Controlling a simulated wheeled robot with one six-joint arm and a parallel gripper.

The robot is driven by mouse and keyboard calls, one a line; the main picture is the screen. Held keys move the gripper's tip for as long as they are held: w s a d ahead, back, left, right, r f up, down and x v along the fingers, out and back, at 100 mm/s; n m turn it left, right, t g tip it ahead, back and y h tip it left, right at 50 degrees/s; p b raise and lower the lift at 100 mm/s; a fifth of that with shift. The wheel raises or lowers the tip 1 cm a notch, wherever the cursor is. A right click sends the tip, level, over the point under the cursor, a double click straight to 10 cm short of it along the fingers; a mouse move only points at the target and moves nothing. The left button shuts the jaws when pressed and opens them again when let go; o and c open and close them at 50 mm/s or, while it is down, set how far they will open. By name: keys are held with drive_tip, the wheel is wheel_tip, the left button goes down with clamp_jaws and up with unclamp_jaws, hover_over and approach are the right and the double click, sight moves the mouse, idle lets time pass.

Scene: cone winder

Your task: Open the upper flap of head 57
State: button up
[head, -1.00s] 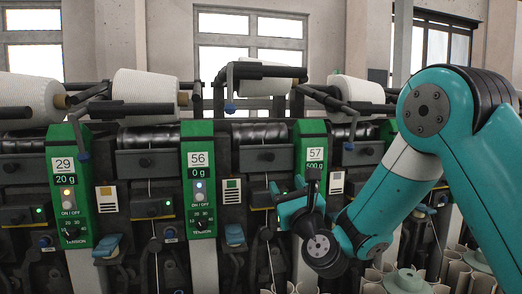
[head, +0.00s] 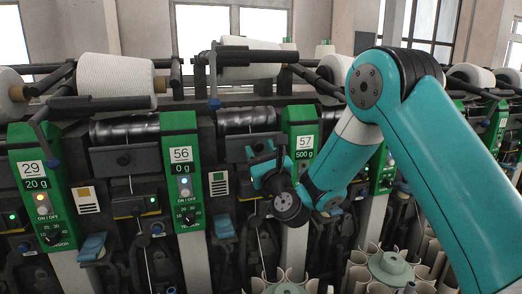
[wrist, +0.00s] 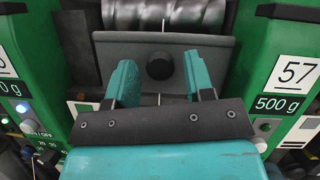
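The upper flap (wrist: 112,52) is a dark grey plate with a round black knob (wrist: 160,66), between the green panels of 56 and 57 in the wrist view. It also shows in the head view (head: 236,147), partly hidden by my gripper, and looks shut like its neighbours. The panel of head 57 (wrist: 284,82) reads 57 and 500 g; it also shows in the head view (head: 303,118). My gripper (wrist: 160,72) is open and empty, its teal fingers on either side of the knob in the picture. Whether they touch the flap cannot be told. In the head view my gripper (head: 266,155) is left of panel 57.
The panel of head 56 (head: 182,168) stands left of my gripper. White yarn cones (head: 115,80) and black cradle arms (head: 255,58) are above. Pale upright tubes around a green hub (head: 390,266) stand below my arm.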

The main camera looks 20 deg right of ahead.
clamp_jaws()
drive_tip(key=f+t+b, duration=0.1)
drive_tip(key=b, duration=0.8)
drive_tip(key=s+f+t+b, duration=0.1)
drive_tip(key=t+b, duration=0.1)
drive_tip(key=b, duration=0.7)
drive_tip(key=shift+s+f+n+t+y, duration=0.1)
drive_tip(key=shift+f+n+t+y, duration=0.2)
drive_tip(key=shift+y, duration=0.1)
drive_tip(key=shift+b, duration=0.6)
drive_tip(key=shift+r+b, duration=0.1)
drive_tip(key=shift+b, duration=0.25)
drive_tip(key=shift+r+t, duration=0.2)
drive_tip(key=shift+t, duration=0.1)
